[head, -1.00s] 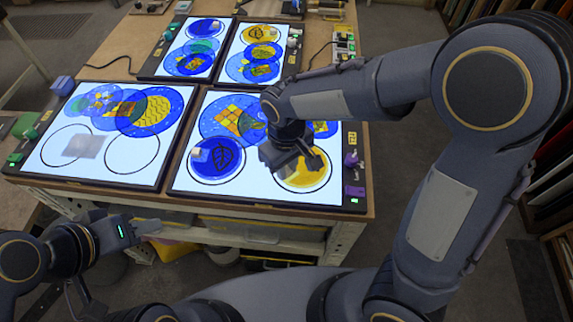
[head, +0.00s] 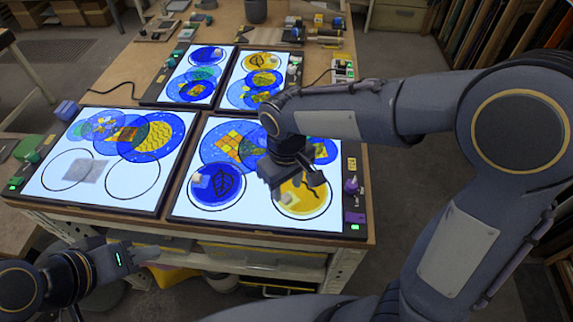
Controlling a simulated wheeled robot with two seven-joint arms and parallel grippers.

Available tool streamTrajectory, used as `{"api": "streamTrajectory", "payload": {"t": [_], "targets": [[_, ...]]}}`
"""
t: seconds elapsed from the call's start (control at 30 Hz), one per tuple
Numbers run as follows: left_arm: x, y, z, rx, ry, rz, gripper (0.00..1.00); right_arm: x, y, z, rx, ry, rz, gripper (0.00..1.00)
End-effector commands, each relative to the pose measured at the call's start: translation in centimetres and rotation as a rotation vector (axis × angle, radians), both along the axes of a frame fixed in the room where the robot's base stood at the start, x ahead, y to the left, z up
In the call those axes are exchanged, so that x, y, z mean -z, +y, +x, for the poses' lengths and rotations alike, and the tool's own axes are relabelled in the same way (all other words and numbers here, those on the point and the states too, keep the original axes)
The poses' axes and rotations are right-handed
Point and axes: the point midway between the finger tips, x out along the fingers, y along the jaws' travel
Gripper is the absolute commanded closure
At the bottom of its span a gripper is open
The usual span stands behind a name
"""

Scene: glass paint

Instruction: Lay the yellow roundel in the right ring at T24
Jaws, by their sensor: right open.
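The yellow roundel (head: 303,198) lies flat inside the right ring at the front of the front-right light panel (head: 255,212). It has a dark wavy line and a pale patch near its upper part. My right gripper (head: 294,184) is open just above it and hides its upper-left part. A blue roundel (head: 217,186) with a leaf drawing fills the left ring of the same panel. My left gripper (head: 146,254) is low in front of the bench, away from the panels; its jaws are too unclear to read. No readable T24 mark shows.
Two more lit panels stand behind, with overlapping roundels. Small knobs and a purple block (head: 355,217) sit along the panel edges. Shelves lie below the bench.

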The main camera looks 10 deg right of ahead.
Motion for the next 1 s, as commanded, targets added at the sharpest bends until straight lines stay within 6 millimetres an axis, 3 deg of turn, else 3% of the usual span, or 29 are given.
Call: {"api": "streamTrajectory", "payload": {"t": [0.1, 0.3, 0.5, 0.7, 0.87, 1.0], "targets": [[-0.2, 0.0, 0.0, 0.0, 0.0, 0.0, 0.64, -3.0, 0.1, 0.1, 0.0, -0.006, 0.004, 0.59], [-0.4, 0.0, 0.0, 0.0, 0.0, 0.0, 0.64, -6.6, 0.0, 0.1, 0.001, -0.003, 0.001, 0.59], [-0.4, 0.0, 0.0, 0.0, 0.0, 0.0, 0.64, -8.3, 0.0, 0.0, 0.001, -0.001, 0.0, 0.59], [-0.4, 0.0, 0.0, 0.0, 0.0, 0.0, 0.64, -8.5, -0.3, -0.1, 0.008, 0.0, 0.009, 0.59], [-0.4, 0.0, 0.0, 0.0, 0.0, 0.0, 0.64, -9.0, -3.6, -1.6, 0.091, -0.012, 0.112, 0.59], [-0.4, 0.0, 0.0, 0.0, 0.0, 0.0, 0.64, -9.2, -8.2, -4.8, 0.237, -0.067, 0.267, 0.59]]}}
